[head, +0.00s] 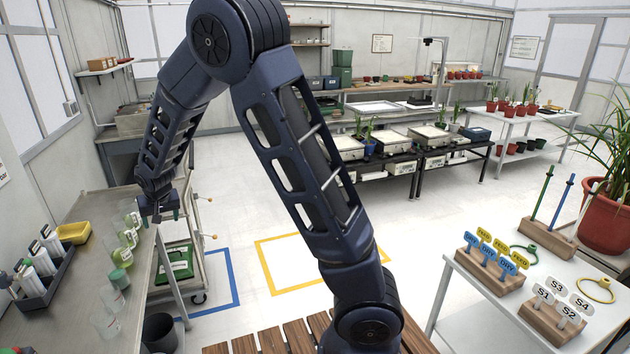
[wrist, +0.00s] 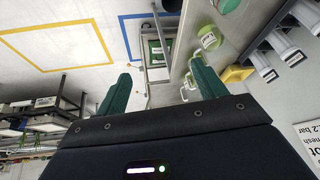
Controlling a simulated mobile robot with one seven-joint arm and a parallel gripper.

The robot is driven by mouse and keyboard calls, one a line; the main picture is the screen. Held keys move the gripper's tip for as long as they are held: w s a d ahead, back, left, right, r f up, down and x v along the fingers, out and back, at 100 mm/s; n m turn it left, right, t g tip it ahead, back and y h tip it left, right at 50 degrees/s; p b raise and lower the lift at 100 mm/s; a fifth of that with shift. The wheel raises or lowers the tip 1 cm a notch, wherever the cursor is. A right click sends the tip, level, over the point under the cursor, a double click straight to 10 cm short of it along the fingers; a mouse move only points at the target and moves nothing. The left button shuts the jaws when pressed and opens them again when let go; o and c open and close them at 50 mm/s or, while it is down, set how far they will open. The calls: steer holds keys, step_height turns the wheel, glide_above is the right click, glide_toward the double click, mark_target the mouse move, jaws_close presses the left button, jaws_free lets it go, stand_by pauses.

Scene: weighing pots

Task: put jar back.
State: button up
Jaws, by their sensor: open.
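Several clear jars stand in a row along the left bench (head: 70,300). One jar (head: 121,279) has a green top, and another jar (head: 128,238) holds yellow-green stuff. A near jar (head: 108,326) looks clear with a small label. My gripper (head: 158,217) is beyond and right of the row, by the bench's right edge. In the wrist view my gripper (wrist: 162,82) has its green fingers wide apart with nothing between them. A jar with green contents (wrist: 210,38) shows past the right finger, apart from it. Which jar is the task's one I cannot tell.
A trolley with a green box (head: 177,262) is right of the bench. A dark bin (head: 160,332) stands below. The middle floor is clear.

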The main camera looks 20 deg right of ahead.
steer(key=s+d+r+m, duration=0.15)
steer(key=d+r, duration=0.35)
steer(key=d, duration=0.5)
steer(key=s+d+r, duration=0.3)
steer(key=d+r, duration=0.2)
steer(key=d, duration=0.4)
steer(key=s+d+r, duration=0.3)
steer(key=d+r, duration=0.2)
steer(key=d, duration=0.5)
steer(key=s+d+r+h, duration=0.1)
steer(key=s+d, duration=0.6)
steer(key=s, duration=0.2)
steer(key=s+d+r+m+h, duration=0.1)
steer(key=s+d+r, duration=0.1)
steer(key=s+d, duration=0.5)
steer(key=s, duration=0.3)
steer(key=shift+s, duration=0.3)
steer(key=shift+r, duration=0.1)
